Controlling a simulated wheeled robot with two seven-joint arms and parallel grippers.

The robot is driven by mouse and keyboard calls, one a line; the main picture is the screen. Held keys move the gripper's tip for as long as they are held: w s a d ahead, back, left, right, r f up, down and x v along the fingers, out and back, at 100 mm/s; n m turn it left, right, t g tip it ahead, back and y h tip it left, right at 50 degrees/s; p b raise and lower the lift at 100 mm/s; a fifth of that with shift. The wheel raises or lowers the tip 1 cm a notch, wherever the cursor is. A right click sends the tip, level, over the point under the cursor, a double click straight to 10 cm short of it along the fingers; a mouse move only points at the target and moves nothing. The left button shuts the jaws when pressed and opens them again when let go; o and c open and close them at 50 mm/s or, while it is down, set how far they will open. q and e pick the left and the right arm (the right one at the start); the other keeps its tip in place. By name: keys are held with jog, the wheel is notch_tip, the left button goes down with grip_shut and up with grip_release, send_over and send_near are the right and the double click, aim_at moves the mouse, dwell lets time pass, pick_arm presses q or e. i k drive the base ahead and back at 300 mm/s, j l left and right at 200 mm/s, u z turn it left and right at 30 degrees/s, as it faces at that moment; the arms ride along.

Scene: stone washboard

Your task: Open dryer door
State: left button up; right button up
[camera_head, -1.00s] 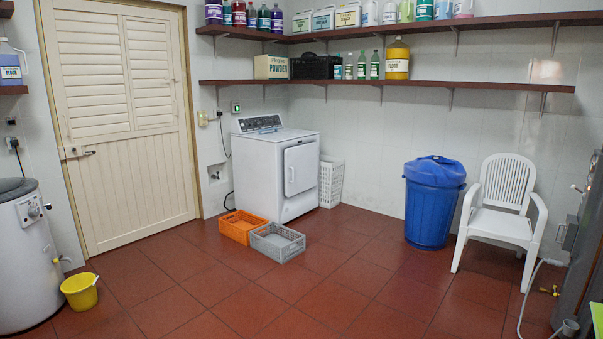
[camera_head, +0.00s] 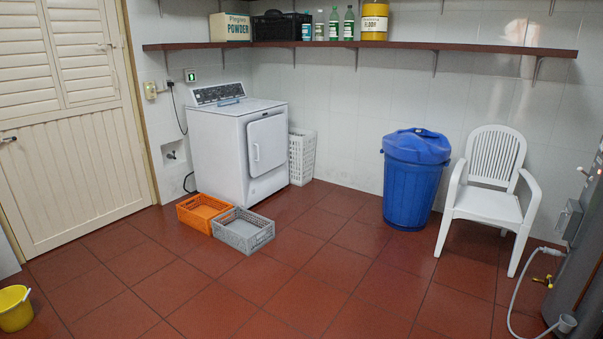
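A white dryer (camera_head: 216,150) stands against the back wall, left of the middle of the head view. Its door (camera_head: 267,144) is on the front face, turned to the right, and is shut. A small handle (camera_head: 256,152) shows on the left side of the door. The control panel (camera_head: 217,93) is at the top back. Neither of my grippers is in view.
An orange crate (camera_head: 202,212) and a grey crate (camera_head: 243,230) sit on the floor before the dryer. A white basket (camera_head: 302,157) stands to its right. A blue bin (camera_head: 411,185) and white chair (camera_head: 490,190) are further right. The middle floor is clear.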

aim_at(266, 137)
jog(key=i, duration=5.1)
jog(key=l, duration=0.1)
